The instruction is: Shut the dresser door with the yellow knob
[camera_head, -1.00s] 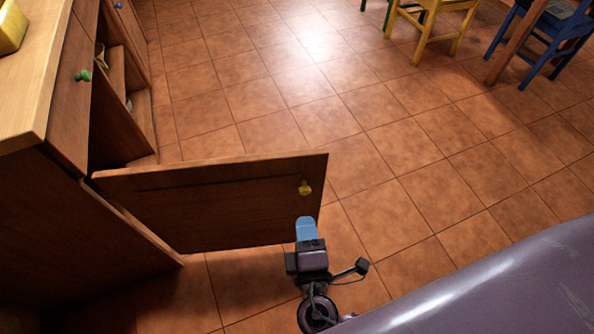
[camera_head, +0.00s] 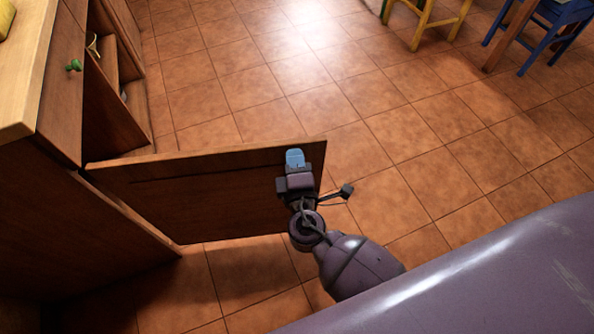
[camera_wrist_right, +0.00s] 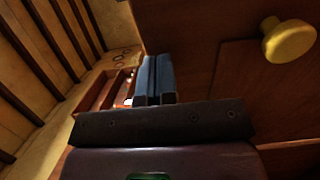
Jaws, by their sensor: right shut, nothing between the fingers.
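The brown dresser door (camera_head: 190,195) stands wide open, sticking out to the right from the dresser (camera_head: 60,235) in the head view. Its yellow knob is hidden behind my right gripper in that view. The yellow knob (camera_wrist_right: 289,41) shows in the right wrist view at the upper right, on the door panel (camera_wrist_right: 205,55). My right gripper (camera_head: 295,158) is shut and empty, with blue fingertips over the door's outer end. In the right wrist view the closed fingers (camera_wrist_right: 155,78) are left of the knob and apart from it. My left gripper is not in view.
The dresser's front has a green knob (camera_head: 74,65) on another panel and open shelves (camera_head: 110,90) beside it. A yellow chair (camera_head: 425,22) and a blue chair (camera_head: 560,30) stand at the far right. The tiled floor between is clear.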

